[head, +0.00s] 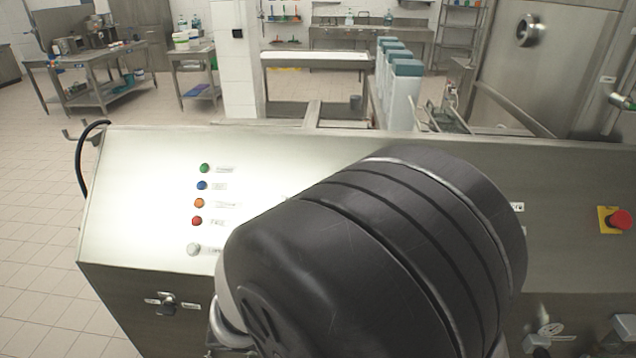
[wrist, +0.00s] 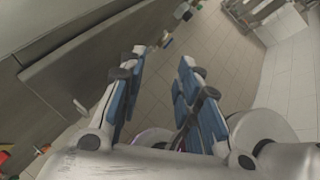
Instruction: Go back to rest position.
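My gripper (wrist: 162,57) shows in the wrist view, with its two blue-padded fingers standing apart. Nothing is held between them; tiled floor shows through the gap. In the head view my own dark arm joint fills the middle and lower right, and the gripper is hidden. Behind the arm is a sloped steel control panel (head: 130,185) with a column of small buttons: green (head: 205,168), blue (head: 202,185), orange (head: 200,203), red (head: 197,221) and white (head: 193,249). The arm covers the panel's middle, and I cannot tell whether it touches it.
A red emergency stop (head: 620,220) on a yellow plate sits at the panel's right. Tall grey-white containers (head: 402,95) stand behind the panel. Tiled floor (head: 35,200) is clear on the left.

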